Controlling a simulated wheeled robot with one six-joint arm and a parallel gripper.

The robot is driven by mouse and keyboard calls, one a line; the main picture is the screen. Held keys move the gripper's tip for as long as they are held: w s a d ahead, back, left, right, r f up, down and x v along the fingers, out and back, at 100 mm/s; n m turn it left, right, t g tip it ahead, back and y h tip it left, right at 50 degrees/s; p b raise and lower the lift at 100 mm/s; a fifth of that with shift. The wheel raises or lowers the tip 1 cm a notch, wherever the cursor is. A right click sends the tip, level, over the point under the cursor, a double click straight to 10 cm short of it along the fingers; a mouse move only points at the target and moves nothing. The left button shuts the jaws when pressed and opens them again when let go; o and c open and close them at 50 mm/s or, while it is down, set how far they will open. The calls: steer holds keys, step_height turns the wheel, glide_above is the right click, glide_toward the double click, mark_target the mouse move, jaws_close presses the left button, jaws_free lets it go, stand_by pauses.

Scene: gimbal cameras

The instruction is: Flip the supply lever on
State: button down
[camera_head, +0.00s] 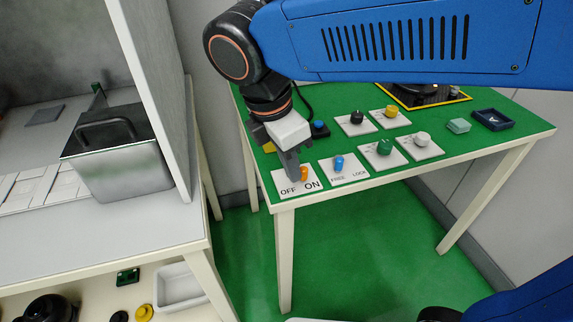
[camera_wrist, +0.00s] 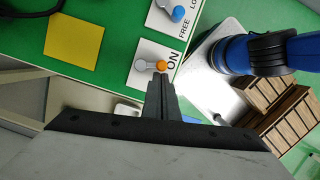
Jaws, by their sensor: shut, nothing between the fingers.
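The supply lever has an orange knob (camera_head: 304,174) and stands on a white plate (camera_head: 283,179) marked OFF and ON at the green table's near left corner. In the wrist view the knob (camera_wrist: 162,66) sits beside the ON label, with its grey pivot to the left; OFF is hidden there. Which side the lever is set to I cannot tell surely. My gripper (camera_head: 294,178) is shut and empty, pointing down over the plate, its fingers just left of the knob. In the wrist view my fingertips (camera_wrist: 160,78) are right below the knob; contact is unclear.
A blue FREE/LOCK lever (camera_head: 339,162) stands close to the right. Green (camera_head: 384,147) and white (camera_head: 422,138) knobs, plus black and yellow ones, stand on plates beyond. A grey panel and a counter with a metal bin (camera_head: 125,170) stand to the left.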

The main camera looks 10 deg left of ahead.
steer(key=shift+w+a, duration=0.1)
steer(key=shift+w+a, duration=0.45)
steer(key=shift+w, duration=0.1)
stand_by(0.4)
